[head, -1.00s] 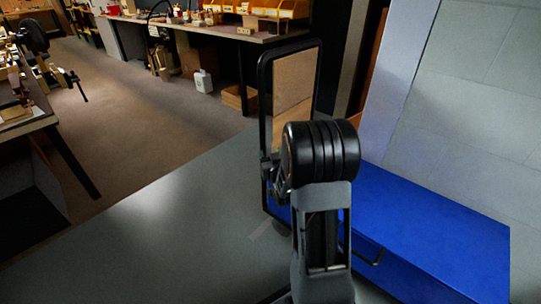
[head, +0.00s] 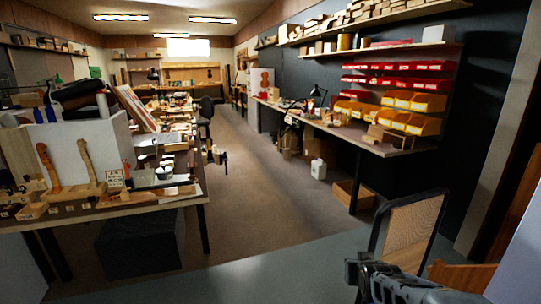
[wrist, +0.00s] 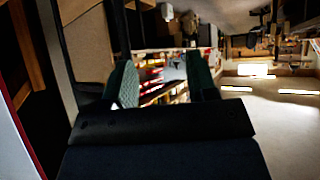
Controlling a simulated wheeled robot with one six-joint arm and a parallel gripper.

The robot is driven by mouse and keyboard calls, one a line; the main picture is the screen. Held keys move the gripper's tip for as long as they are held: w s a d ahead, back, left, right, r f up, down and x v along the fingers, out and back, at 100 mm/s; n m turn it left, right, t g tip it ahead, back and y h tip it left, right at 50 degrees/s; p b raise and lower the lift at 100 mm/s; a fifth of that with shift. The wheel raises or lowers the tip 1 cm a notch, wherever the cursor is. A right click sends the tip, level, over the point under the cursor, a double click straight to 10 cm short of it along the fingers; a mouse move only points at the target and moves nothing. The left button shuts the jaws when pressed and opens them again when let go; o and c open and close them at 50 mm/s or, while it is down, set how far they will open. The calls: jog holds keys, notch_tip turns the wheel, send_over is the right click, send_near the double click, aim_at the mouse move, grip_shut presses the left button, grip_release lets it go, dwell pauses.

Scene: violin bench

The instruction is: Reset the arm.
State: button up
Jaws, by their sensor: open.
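My gripper (wrist: 165,72) shows in the wrist view with its two dark green fingers apart and nothing between them. Past the fingers the wrist view looks into the workshop, which appears upside down. In the head view part of my arm shows at the bottom right, in front of a black-framed panel (head: 411,232). I cannot make out the fingers there.
A workbench (head: 115,208) with violin necks and tools stands at the left. A long bench (head: 352,138) runs along the right wall, below yellow bins (head: 412,102) and red bins. A wooden crate (head: 352,194) sits under it. The floor aisle (head: 250,190) between them is clear.

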jog(key=s+a+r+g+y+p, duration=0.1)
jog(key=s+a+r+g+p, duration=0.2)
jog(key=s+r+p, duration=0.4)
jog(key=s+a+r+n+g+p, duration=0.1)
jog(key=s+a+r+g+p, duration=0.2)
jog(key=s+r+p, duration=0.4)
notch_tip(320, 180, up, 5)
jog(key=shift+s+a+f+n+y, duration=0.1)
jog(key=shift+s+a+n+y, duration=0.25)
jog(key=shift+s+a, duration=0.5)
jog(key=shift+s+g, duration=0.3)
jog(key=shift+c, duration=0.4)
